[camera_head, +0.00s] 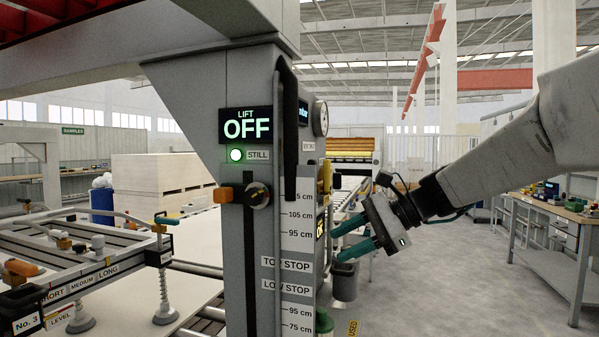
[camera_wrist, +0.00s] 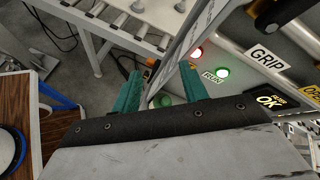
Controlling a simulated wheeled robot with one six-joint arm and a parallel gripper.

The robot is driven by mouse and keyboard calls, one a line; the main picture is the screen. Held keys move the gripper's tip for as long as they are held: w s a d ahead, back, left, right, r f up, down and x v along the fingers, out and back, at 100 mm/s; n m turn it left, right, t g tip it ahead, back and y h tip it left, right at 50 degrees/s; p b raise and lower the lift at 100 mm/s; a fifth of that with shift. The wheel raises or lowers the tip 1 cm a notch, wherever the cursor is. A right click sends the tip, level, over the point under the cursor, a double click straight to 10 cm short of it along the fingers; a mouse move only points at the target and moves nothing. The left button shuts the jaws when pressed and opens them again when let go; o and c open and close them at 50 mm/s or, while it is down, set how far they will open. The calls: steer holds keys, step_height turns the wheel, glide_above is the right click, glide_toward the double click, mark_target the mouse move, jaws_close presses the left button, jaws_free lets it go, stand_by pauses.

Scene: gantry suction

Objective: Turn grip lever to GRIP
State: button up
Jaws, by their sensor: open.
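My gripper (camera_head: 340,241) has two teal fingers, apart and empty, to the right of the grey column (camera_head: 262,250). In the wrist view my gripper (camera_wrist: 160,77) points at a machine panel at the upper right. The panel bears a white GRIP label (camera_wrist: 268,57). A dark round part with yellow (camera_wrist: 266,14) sits above that label and is cut by the frame edge; I cannot tell whether it is the grip lever or how it is turned.
A yellow OK display (camera_wrist: 270,101) is on the panel. The column bears a LIFT OFF display (camera_head: 246,126), a dark knob (camera_head: 258,195) and a cm scale. A suction frame (camera_head: 90,255) stands at left, a workbench (camera_head: 560,225) at right. Open floor lies below my gripper.

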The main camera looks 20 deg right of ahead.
steer(key=w+d+r+m+t+y, duration=0.2)
steer(key=w+r+m, duration=0.2)
steer(key=r, duration=0.2)
steer(key=w+d+r+m+t+y, duration=0.2)
steer(key=w+r+m+t, duration=0.15)
steer(key=r, duration=0.25)
steer(key=shift+m+g, duration=0.25)
steer(key=shift+m, duration=0.2)
steer(key=x, duration=0.8)
steer(key=shift+a+r, duration=0.2)
steer(key=shift+r, duration=0.1)
jaws_close()
